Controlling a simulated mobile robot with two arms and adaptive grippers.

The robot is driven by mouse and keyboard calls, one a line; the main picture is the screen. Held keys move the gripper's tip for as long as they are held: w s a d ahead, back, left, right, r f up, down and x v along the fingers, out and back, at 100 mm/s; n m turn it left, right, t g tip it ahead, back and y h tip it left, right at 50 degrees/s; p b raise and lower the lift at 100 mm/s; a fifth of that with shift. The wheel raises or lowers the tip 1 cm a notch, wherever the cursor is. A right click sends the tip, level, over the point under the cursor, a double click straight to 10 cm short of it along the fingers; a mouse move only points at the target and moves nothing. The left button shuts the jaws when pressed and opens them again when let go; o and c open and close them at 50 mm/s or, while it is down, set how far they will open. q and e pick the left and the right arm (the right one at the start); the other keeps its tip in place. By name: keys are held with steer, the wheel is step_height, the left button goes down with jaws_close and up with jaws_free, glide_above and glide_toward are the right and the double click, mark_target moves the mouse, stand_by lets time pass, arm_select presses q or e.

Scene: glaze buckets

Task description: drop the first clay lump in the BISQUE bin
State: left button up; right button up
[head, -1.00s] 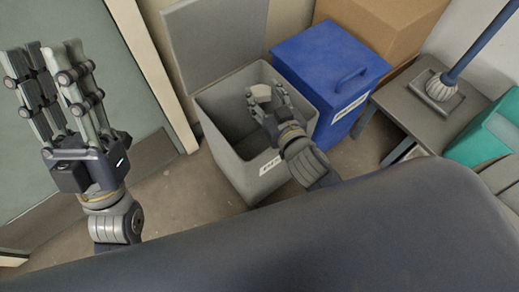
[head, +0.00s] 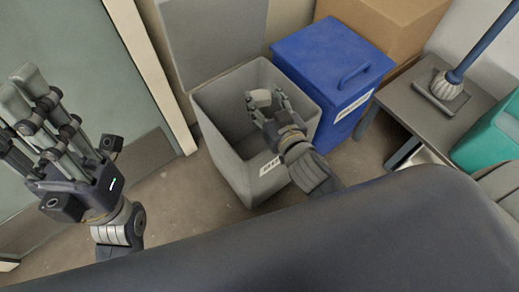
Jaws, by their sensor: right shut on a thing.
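A pale grey-beige clay lump (head: 260,97) is held between the fingertips of my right gripper (head: 266,101), which is shut on it. The gripper and lump are over the open mouth of a grey bin (head: 237,167), inside its rim as seen from above. The grey bin's lid stands raised at the back. A white label is on the bin's front, too small to read. My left gripper (head: 22,112) is at the left edge, empty, its fingers spread apart and partly cut off by the frame.
A closed blue bin (head: 315,55) with a handle and label stands right of the grey bin. A cardboard box (head: 400,25) is behind it. A small table (head: 440,115) with a brush and a teal container (head: 490,140) are at the right. A door frame is at the left.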

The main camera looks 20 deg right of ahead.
steer(key=o, duration=1.1)
steer(key=shift+o, duration=0.2)
steer(key=shift+s, duration=0.15)
steer(key=v, duration=1.1)
steer(key=shift+s, duration=0.4)
steer(key=shift+r, duration=0.15)
